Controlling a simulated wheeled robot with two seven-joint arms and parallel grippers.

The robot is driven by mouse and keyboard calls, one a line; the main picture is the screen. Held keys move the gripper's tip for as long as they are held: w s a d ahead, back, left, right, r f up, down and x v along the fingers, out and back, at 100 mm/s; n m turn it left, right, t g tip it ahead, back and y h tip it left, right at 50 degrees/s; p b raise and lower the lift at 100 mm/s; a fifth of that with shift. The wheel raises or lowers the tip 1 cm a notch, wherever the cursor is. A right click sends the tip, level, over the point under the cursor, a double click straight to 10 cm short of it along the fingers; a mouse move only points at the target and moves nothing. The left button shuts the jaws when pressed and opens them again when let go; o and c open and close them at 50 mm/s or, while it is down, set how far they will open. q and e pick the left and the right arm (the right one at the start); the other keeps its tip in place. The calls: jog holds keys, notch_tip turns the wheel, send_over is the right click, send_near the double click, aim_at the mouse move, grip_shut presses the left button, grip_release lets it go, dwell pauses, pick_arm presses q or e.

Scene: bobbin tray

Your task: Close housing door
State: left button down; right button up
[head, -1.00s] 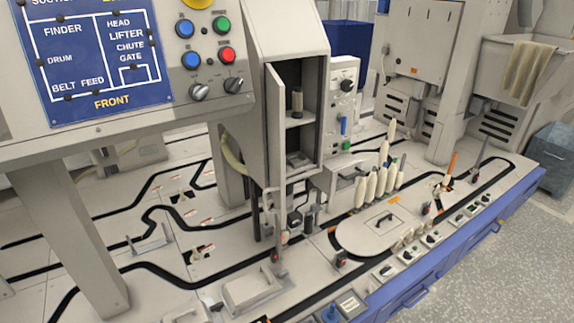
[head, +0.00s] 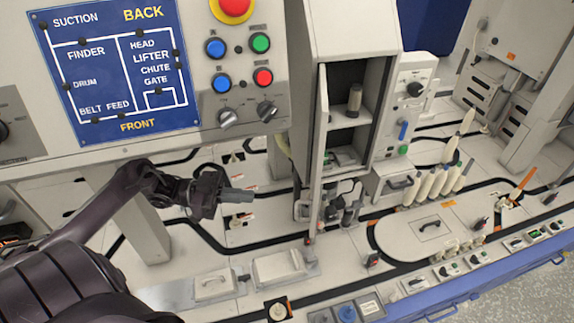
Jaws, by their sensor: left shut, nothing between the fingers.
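The housing (head: 343,30) is a tall pale cabinet right of the control panel. Its door (head: 319,140) stands open at the left side of the opening, seen nearly edge-on. Inside are shelves, with a dark cylindrical object (head: 354,100) on the upper one. My left gripper (head: 240,195) is shut and empty, left of the door and apart from it, pointing right. My right gripper is not in view.
The control panel (head: 240,75) with coloured buttons and a red knob overhangs at upper left. Several pale bobbins (head: 433,183) stand right of the housing. Low covers (head: 280,268) and black tracks lie on the machine bed in front.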

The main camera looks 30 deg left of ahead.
aim_at(313, 201)
pick_arm(q)
jog(key=p+x, duration=0.2)
jog(key=x, duration=1)
jog(key=shift+d+r+p, duration=0.15)
jog(key=shift+p, duration=0.2)
jog(key=shift+w+d, duration=0.3)
jog(key=shift+d, duration=0.15)
